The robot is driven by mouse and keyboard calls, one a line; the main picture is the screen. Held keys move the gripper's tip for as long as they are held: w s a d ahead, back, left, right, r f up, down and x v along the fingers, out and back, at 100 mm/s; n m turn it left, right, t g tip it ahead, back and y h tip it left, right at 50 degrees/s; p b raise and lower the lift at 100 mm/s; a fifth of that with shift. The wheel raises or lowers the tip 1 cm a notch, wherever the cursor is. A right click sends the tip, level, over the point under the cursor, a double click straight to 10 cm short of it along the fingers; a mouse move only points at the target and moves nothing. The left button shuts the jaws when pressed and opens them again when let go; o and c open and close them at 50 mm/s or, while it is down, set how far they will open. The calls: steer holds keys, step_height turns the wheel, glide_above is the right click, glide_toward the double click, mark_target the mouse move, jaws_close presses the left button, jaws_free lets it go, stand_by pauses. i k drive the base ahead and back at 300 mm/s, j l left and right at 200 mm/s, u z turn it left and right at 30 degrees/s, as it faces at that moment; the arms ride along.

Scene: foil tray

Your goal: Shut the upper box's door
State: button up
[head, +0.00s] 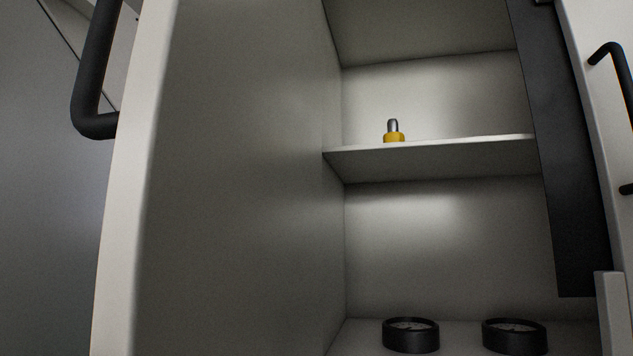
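The upper box stands open in front of me, with its pale inside and a middle shelf (430,160) in sight. Its door (240,190) is swung wide open on the left, its inner face turned toward the opening. The door's thick pale front edge runs down the left of the view. A black bar handle (90,85) is on the door's outer side, at the upper left. The bottom of the door is cut off by the picture edge. My gripper is not in view.
A small yellow item with a metal top (393,132) stands on the shelf. Two black round gauge-like things (411,335) (514,336) lie on the box floor. A dark upright panel (565,150) and another black handle (612,60) are at the right.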

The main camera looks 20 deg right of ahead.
mark_target(211, 244)
steer(key=k+j+z, duration=0.1)
steer(key=j, duration=0.25)
steer(key=k+j+z, duration=0.15)
steer(key=j, duration=0.2)
steer(key=k+j+z, duration=0.1)
steer(key=j+z, duration=0.15)
steer(key=j, duration=0.45)
steer(key=k+j+z, duration=0.15)
steer(key=j, duration=0.45)
steer(key=j+u, duration=0.2)
steer(key=j, duration=0.2)
steer(key=i+j+u, duration=0.2)
steer(key=j, duration=0.15)
steer(key=i+j+u, duration=0.2)
steer(key=j, duration=0.15)
steer(key=k, duration=0.1)
